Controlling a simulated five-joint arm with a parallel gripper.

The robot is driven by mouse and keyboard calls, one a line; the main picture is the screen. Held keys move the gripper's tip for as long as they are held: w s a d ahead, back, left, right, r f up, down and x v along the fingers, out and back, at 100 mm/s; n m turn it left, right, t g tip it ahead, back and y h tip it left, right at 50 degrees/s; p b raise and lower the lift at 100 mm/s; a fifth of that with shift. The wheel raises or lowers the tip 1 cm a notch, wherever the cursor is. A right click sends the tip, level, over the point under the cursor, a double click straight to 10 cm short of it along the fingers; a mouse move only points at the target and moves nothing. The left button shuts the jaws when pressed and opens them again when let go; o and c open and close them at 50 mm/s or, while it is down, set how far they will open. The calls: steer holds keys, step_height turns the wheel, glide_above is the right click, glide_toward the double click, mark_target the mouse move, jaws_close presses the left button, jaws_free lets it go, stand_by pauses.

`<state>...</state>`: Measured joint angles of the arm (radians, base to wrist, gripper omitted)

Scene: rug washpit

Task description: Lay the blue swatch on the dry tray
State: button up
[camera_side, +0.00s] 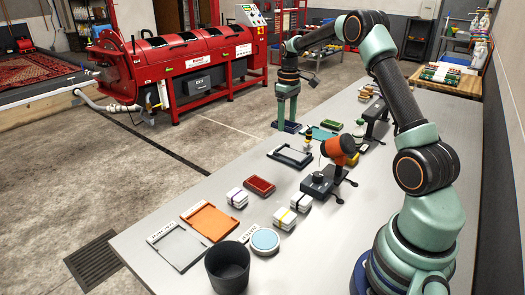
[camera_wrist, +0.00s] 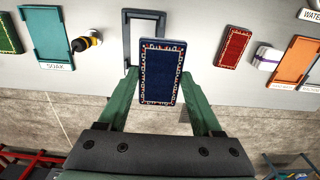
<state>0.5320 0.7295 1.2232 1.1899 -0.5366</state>
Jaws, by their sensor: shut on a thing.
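My gripper (camera_wrist: 158,95) is shut on the blue swatch (camera_wrist: 163,72), a dark blue piece with a patterned red and white border. In the side view my gripper (camera_side: 287,112) points down at the far edge of the table, and the blue swatch (camera_side: 286,127) shows as a thin dark strip at its tips. In the wrist view the swatch covers part of a dark-rimmed tray (camera_wrist: 128,45) behind it. An orange tray (camera_side: 208,223) and a light grey tray (camera_side: 178,248) lie at the near left. I cannot read which tray is marked dry.
A red swatch (camera_side: 259,187) lies between the dark-rimmed tray and the orange tray. A teal tray marked SOAK (camera_wrist: 46,35) and a yellow-black tool (camera_wrist: 88,41) are left in the wrist view. White bundles (camera_side: 237,197), an orange-headed device (camera_side: 338,150) and a dark bucket (camera_side: 227,267) stand nearby.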

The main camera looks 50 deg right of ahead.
glide_toward(293, 154)
steer(key=shift+f, duration=2.75)
steer(key=shift+f, duration=0.45)
steer(key=o, duration=1.4)
steer(key=shift+r, duration=0.1)
steer(key=shift+r, duration=3.45)
